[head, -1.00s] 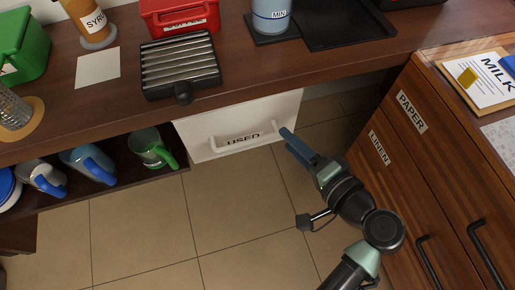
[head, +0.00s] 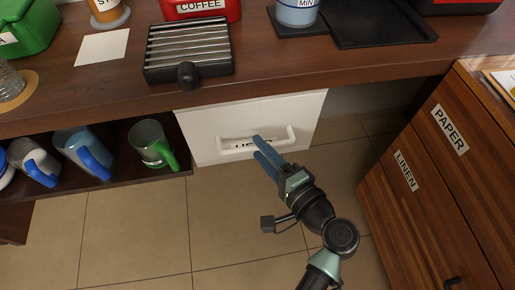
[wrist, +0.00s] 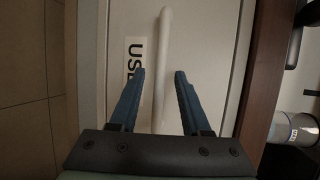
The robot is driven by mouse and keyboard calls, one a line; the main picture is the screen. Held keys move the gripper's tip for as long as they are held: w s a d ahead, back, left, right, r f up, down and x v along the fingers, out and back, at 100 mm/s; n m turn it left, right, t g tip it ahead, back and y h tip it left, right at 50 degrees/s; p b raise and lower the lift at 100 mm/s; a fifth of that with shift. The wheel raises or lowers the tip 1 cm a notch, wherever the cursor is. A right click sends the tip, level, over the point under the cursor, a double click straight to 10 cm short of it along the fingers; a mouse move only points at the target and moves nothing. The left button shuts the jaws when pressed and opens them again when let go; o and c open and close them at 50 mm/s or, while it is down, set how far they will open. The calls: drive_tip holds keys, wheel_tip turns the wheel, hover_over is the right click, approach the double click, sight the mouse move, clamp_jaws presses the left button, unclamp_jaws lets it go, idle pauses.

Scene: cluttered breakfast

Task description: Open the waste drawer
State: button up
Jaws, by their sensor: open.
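The white drawer (head: 205,123) labelled USED is under the wooden counter in the head view, and its front looks closed. A white bar handle (head: 228,150) runs across the front; it also shows in the wrist view (wrist: 163,60). My gripper (head: 257,145) is in front of the drawer near the middle of the handle. In the wrist view my gripper (wrist: 160,72) is open, with its two blue fingers on either side of the bar. Contact with the bar cannot be made out. The fingers cover part of the label (wrist: 134,70).
A dark shelf to the left holds several mugs, including a green one (head: 152,145) close to the drawer. A wooden cabinet (head: 420,200) marked PAPER and LINEN stands to the right. The counter (head: 290,62) overhangs the drawer. The tiled floor in front is clear.

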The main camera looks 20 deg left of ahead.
drive_tip(key=shift+x, duration=1.1)
clamp_jaws()
idle(0.7)
